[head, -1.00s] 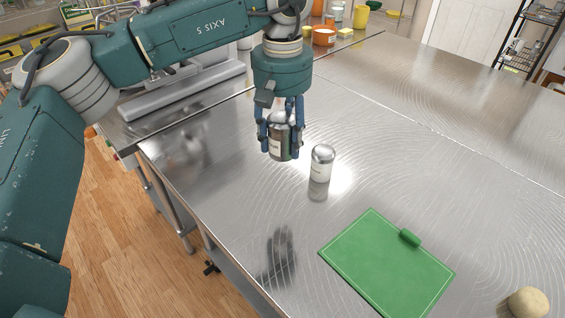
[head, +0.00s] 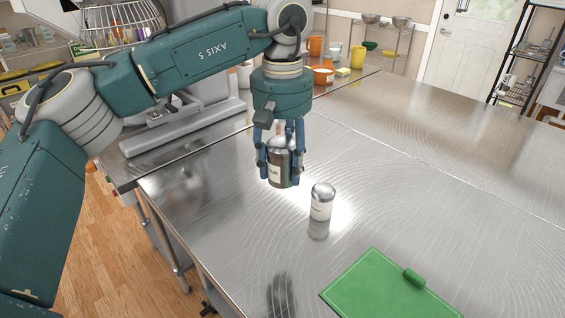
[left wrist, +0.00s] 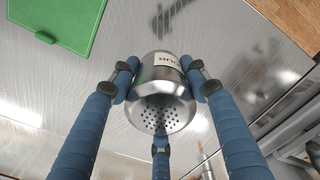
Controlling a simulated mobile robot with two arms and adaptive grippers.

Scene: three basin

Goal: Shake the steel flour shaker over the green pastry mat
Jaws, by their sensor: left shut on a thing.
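My left gripper (head: 280,175) is shut on the steel flour shaker (head: 278,163), its fingers around the body. The shaker is upright and appears held above the steel table. In the left wrist view its perforated top (left wrist: 160,112) faces the camera, and part of a pale label shows between the fingers. The green pastry mat (head: 385,290) lies flat at the front right of the head view, cut off by the lower edge. It also shows at the upper left of the left wrist view (left wrist: 60,18). The shaker is not over the mat. My right gripper is out of view.
The table's right side is clear. Orange and yellow containers (head: 323,75) stand at the back.

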